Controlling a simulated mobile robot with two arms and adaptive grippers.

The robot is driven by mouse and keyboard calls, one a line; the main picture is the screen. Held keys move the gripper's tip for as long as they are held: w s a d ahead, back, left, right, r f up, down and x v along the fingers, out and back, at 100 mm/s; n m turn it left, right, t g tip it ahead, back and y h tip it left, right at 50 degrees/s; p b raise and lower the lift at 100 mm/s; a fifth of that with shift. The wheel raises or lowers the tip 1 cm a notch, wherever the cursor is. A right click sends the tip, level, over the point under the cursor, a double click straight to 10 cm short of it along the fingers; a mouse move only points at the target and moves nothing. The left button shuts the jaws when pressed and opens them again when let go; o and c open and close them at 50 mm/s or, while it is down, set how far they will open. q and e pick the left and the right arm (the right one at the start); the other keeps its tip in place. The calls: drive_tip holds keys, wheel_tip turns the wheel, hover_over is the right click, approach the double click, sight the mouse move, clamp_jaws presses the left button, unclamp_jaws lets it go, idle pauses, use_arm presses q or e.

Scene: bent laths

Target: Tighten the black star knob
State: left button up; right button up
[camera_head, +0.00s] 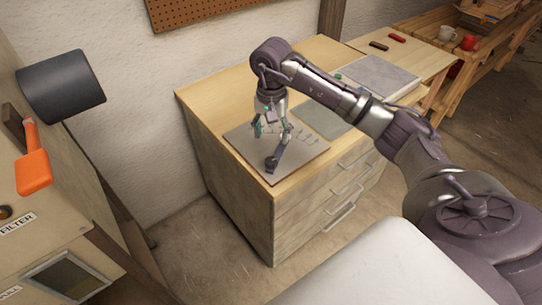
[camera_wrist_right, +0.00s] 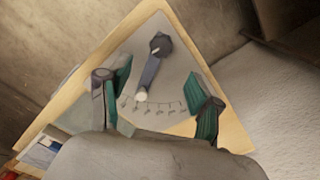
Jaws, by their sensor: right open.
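A grey plate (camera_head: 300,160) lies on the wooden cabinet top, with an arc of scale marks. A dark lever (camera_wrist_right: 149,72) with a pale round end lies across it in the wrist view. At the lever's other end is a round black knob (camera_wrist_right: 160,44), which looks like the star knob; its lobes are too small to make out. In the head view the knob (camera_head: 271,165) is near the plate's front corner. My right gripper (camera_head: 271,131) is open above the plate; its green-padded fingers (camera_wrist_right: 160,100) are on either side of the lever's pale end, apart from the knob. My left gripper is not in view.
The plate sits on a drawer cabinet (camera_head: 230,95) against a white wall. A grey slab (camera_head: 375,77) lies to the right on the top. Red and dark handles (camera_head: 397,37) lie farther back. An orange lever (camera_head: 32,165) sticks out from a machine at left.

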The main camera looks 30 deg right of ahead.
sight(271, 160)
wheel_tip(271, 160, down, 10)
drive_tip(key=shift+f+p, duration=0.1)
drive_tip(key=shift+p, duration=1.05)
drive_tip(key=c, duration=1.1)
drive_tip(key=shift+c, duration=0.2)
